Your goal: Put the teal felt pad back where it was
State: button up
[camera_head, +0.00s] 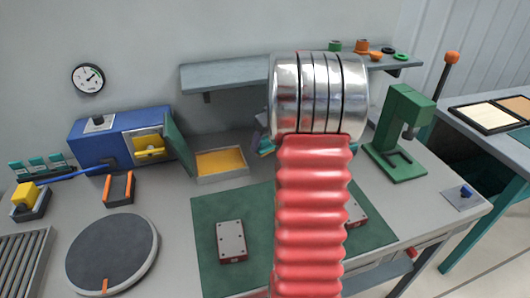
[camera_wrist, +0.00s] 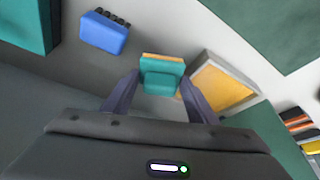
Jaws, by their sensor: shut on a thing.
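My gripper (camera_wrist: 160,90) is shut on the teal felt pad (camera_wrist: 162,68), which shows between the two dark fingers in the wrist view. An orange-yellow strip shows along the pad's far edge. In the head view my own arm hides most of the gripper, and only a small bit of teal (camera_head: 266,148) shows left of it. A shallow grey-rimmed tray with a yellow-orange floor (camera_wrist: 222,86) lies just right of the pad in the wrist view. The tray (camera_head: 221,161) is left of my arm in the head view. I cannot tell the pad's height above the table.
A blue machine (camera_head: 118,138) with an open green door stands left of the tray. A green mat (camera_head: 205,210) with red-sided metal blocks lies in front. A green press (camera_head: 398,130) stands right, a dark round plate (camera_head: 112,252) front left. A blue block (camera_wrist: 103,32) shows in the wrist view.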

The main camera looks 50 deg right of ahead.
aim_at(266, 148)
jog(key=shift+f, duration=2.5)
jog(key=o, duration=1)
jog(key=shift+f, duration=0.1)
jog(key=v, duration=1.2)
